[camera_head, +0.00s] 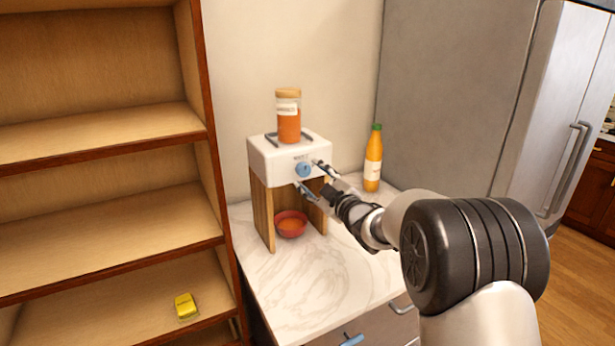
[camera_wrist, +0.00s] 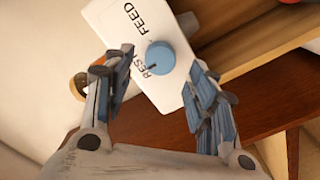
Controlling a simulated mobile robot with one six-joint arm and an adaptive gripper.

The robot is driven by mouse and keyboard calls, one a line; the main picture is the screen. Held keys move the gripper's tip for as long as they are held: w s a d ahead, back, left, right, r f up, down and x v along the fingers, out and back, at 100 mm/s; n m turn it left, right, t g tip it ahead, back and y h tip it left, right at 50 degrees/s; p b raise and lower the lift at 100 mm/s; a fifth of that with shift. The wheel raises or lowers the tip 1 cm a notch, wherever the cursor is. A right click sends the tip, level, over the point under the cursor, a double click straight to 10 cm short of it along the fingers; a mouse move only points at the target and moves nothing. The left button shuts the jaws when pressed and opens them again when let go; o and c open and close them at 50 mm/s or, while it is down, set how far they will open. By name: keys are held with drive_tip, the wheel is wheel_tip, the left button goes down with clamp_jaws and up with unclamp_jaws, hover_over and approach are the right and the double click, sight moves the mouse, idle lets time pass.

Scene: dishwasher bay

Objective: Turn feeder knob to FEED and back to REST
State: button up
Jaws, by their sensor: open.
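The feeder (camera_head: 262,158) is a white box on wooden side panels, standing on the marble counter. Its round blue knob (camera_head: 304,170) is on the front face and also shows in the wrist view (camera_wrist: 162,56). The knob's dark pointer mark faces the REST label (camera_wrist: 148,74), which the left finger partly covers. The FEED label (camera_wrist: 140,18) is readable. My gripper (camera_head: 311,176) is at the feeder's front, open, with one finger on each side of the knob. In the wrist view gaps show between the fingers and the knob.
A jar of orange contents (camera_head: 288,122) stands on the feeder. A red bowl (camera_head: 291,229) sits beneath it. An orange bottle (camera_head: 373,165) stands to the right. A wooden shelf (camera_head: 90,130) with a yellow item (camera_head: 186,306) is at left. The counter front (camera_head: 300,290) is clear.

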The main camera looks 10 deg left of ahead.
sight(305, 171)
drive_tip(key=shift+x, duration=1.85)
drive_tip(key=shift+c, duration=0.2)
drive_tip(key=c, duration=1)
